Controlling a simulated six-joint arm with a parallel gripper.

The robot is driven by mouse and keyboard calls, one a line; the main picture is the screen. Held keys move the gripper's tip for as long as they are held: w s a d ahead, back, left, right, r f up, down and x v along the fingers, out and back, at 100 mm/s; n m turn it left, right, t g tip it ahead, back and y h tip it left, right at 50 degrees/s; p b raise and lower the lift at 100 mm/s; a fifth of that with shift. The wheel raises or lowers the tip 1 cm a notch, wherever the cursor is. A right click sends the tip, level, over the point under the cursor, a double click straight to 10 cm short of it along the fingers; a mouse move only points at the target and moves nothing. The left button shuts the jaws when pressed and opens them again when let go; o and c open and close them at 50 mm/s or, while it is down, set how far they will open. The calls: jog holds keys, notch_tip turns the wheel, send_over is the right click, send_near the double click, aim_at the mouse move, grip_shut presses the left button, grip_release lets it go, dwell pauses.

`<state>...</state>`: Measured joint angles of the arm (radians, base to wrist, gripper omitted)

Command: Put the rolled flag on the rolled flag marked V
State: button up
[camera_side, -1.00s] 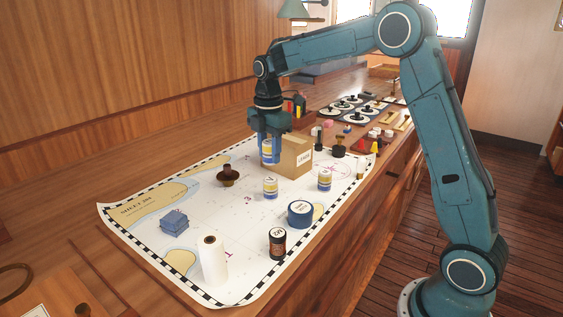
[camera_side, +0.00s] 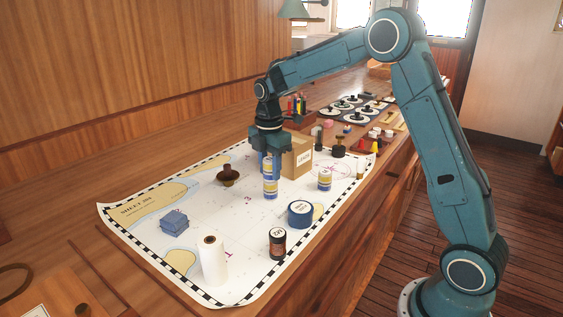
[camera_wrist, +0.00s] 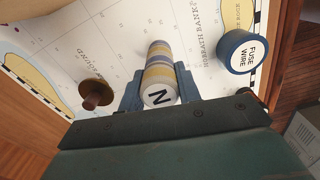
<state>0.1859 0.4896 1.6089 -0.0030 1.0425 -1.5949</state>
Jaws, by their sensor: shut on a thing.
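My gripper (camera_side: 269,165) is shut on a rolled flag, a short banded roll with an N on its end cap (camera_wrist: 159,95) in the wrist view. In the side view the fingers mostly hide it. A second rolled flag (camera_side: 270,189), white with blue and yellow bands, stands upright on the chart directly below. The two look in line and very close; I cannot tell whether they touch. The lower flag's top is covered, so its letter does not show. A third rolled flag (camera_side: 324,180) stands apart to the right, its letter too small to read.
A cardboard box (camera_side: 297,157) stands close behind and right of my gripper. A brown-handled stamp (camera_side: 228,176) is to the left. A blue fuse wire tin (camera_side: 300,213), a dark jar (camera_side: 277,242), a white roll (camera_side: 213,260) and a blue block (camera_side: 174,222) stand nearer.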

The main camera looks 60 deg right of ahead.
aim_at(270, 159)
jog(key=shift+f, duration=0.1)
jog(key=o, duration=0.9)
jog(key=shift+o, duration=0.2)
notch_tip(270, 159, up, 12)
dwell(0.7)
